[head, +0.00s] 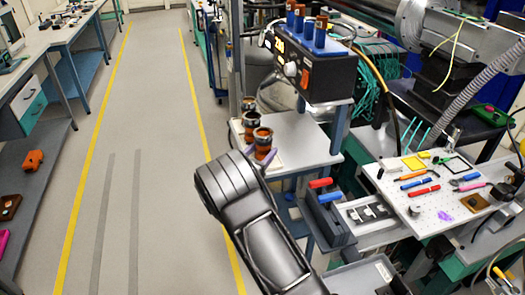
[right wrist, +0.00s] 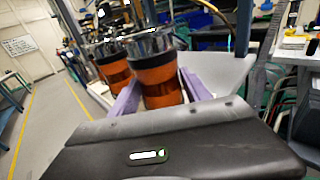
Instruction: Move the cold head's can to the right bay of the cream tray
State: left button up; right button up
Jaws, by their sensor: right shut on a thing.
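My right gripper (head: 263,156) has lavender fingers shut on an orange-brown can (head: 262,138) with a dark band and a metal top. In the right wrist view the held can (right wrist: 160,84) stands upright between the two fingers (right wrist: 160,92). A second, similar can (head: 250,121) is just behind it, and it also shows to the left in the right wrist view (right wrist: 113,67). A third can top (head: 248,103) is farther back. The cream tray's rim (head: 278,163) shows beside the cans; its bays are mostly hidden. I cannot tell whether the held can touches the tray. My left gripper is out of view.
The cans are at the left end of a pale table (head: 310,145). A black control box (head: 310,72) with blue-and-brown cylinders on top stands behind. A grey bin with red and blue handles (head: 325,215) is right of my arm. Clear floor lies left.

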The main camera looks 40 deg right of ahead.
jog(key=o, duration=1)
jog(key=shift+f, duration=0.15)
jog(key=o, duration=0.5)
jog(key=shift+r, duration=0.25)
jog(key=shift+s+a+f, duration=0.1)
jog(key=shift+a, duration=0.2)
jog(key=b+v, duration=0.2)
jog(key=v, duration=0.9)
jog(key=shift+s+a, duration=0.15)
